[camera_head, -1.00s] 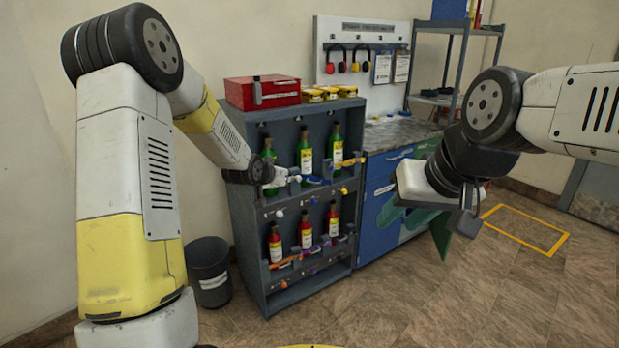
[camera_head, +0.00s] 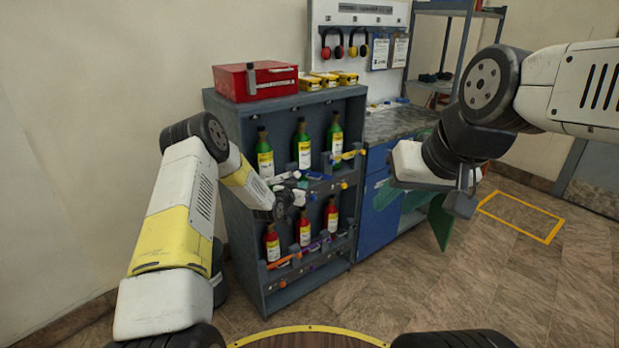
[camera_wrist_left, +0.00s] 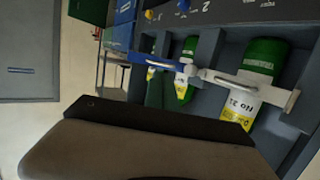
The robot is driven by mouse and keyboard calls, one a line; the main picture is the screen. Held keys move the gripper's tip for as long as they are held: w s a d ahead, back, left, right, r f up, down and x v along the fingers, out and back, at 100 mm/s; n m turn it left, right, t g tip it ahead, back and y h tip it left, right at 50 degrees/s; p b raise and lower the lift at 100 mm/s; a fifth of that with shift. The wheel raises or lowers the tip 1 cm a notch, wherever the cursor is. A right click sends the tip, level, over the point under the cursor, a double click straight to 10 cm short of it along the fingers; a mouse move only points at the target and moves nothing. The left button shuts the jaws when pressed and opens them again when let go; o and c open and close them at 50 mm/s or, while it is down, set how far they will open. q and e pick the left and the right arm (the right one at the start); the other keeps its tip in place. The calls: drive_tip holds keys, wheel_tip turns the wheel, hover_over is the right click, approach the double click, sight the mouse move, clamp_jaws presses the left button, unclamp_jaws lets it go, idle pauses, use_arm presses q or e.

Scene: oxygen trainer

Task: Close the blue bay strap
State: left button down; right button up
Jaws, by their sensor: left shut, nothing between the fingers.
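The blue strap (camera_head: 318,176) is at the middle bay of the rack's upper row, in front of a green bottle (camera_head: 304,148). In the left wrist view the blue strap (camera_wrist_left: 155,60) is a bar reaching sideways near the bottles; I cannot tell whether its end is latched. A white strap (camera_wrist_left: 235,80) crosses the neighbouring green bottle. My left gripper (camera_head: 297,196) is shut and empty, just below and left of the blue strap in the head view; contact cannot be made out. My right gripper (camera_head: 464,196) is off to the right, away from the rack, its jaws unclear.
The grey rack (camera_head: 245,215) also holds a lower row of red bottles (camera_head: 304,229) with orange and purple straps. A yellow strap (camera_head: 349,155) is at the upper right bay. A red toolbox (camera_head: 256,82) sits on top. A blue cabinet (camera_head: 377,215) stands to the right. Open floor lies front right.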

use_arm(q)
drive_tip(key=x, duration=0.7)
drive_tip(key=shift+w, duration=0.2)
drive_tip(key=shift+d, duration=0.25)
